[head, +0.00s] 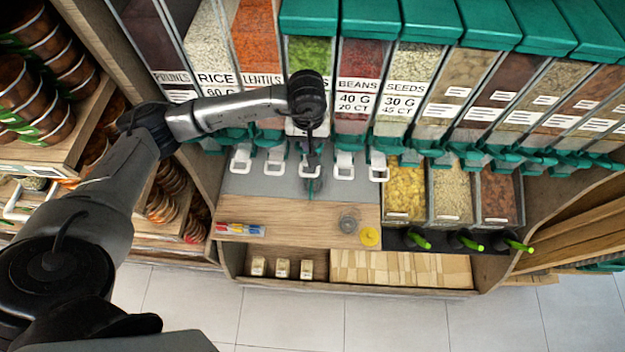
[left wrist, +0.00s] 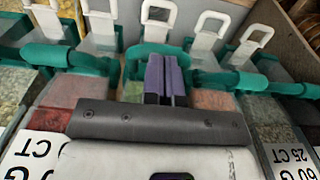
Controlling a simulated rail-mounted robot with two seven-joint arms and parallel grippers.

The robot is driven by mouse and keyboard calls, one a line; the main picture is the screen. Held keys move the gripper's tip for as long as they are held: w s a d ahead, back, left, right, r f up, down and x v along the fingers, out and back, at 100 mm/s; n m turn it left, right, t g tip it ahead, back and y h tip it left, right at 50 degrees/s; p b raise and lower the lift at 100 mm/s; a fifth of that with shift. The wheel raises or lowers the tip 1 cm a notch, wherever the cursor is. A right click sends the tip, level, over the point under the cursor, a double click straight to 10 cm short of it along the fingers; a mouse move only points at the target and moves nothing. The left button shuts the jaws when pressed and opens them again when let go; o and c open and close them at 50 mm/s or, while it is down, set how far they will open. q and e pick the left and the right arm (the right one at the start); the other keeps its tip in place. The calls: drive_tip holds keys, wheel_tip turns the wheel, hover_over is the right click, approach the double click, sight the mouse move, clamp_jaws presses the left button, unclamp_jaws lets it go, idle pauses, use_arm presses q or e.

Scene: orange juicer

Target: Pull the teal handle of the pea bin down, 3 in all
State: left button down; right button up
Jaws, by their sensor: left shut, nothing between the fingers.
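The pea bin (head: 310,58), with green peas behind its clear front, stands in the row of bins between the lentils and the beans. My left arm crosses in front of it and hides its label. My left gripper (head: 312,168) is low in front of this bin, shut and empty. In the left wrist view its two grey-purple fingers (left wrist: 166,78) are together at the teal handle (left wrist: 150,50) of the pea bin, overlapping it. Whether they touch it I cannot tell. A white loop (left wrist: 158,22) shows just beyond the handle. My right gripper is not in view.
Neighbouring bins have similar teal handles (left wrist: 232,78) and white loops (head: 345,165) close on both sides. A clear jar (head: 348,224) and a yellow lid (head: 369,237) stand on the wooden counter (head: 290,232) below. Open bins with green-handled scoops (head: 420,241) are at right.

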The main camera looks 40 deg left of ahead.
use_arm(q)
drive_tip(key=shift+s+d+f+b, duration=0.1)
drive_tip(key=shift+s+f+b, duration=0.05)
drive_tip(key=shift+f+b, duration=0.75)
drive_tip(key=shift+s+f+b, duration=0.1)
drive_tip(key=shift+f+b, duration=0.55)
drive_tip(key=shift+f, duration=0.45)
drive_tip(key=shift+r, duration=0.2)
drive_tip(key=shift+r+p, duration=0.3)
drive_tip(key=shift+r, duration=0.05)
drive_tip(key=shift+w+a+r+p, duration=0.15)
drive_tip(key=shift+r+p, duration=0.25)
drive_tip(key=shift+r, duration=0.65)
drive_tip(key=shift+w+r+p, duration=0.1)
drive_tip(key=shift+r+p, duration=0.25)
drive_tip(key=shift+r, duration=0.75)
drive_tip(key=shift+w+a+r+p, duration=0.15)
drive_tip(key=shift+r+p, duration=0.25)
drive_tip(key=shift+r, duration=0.65)
drive_tip(key=shift+f, duration=0.15)
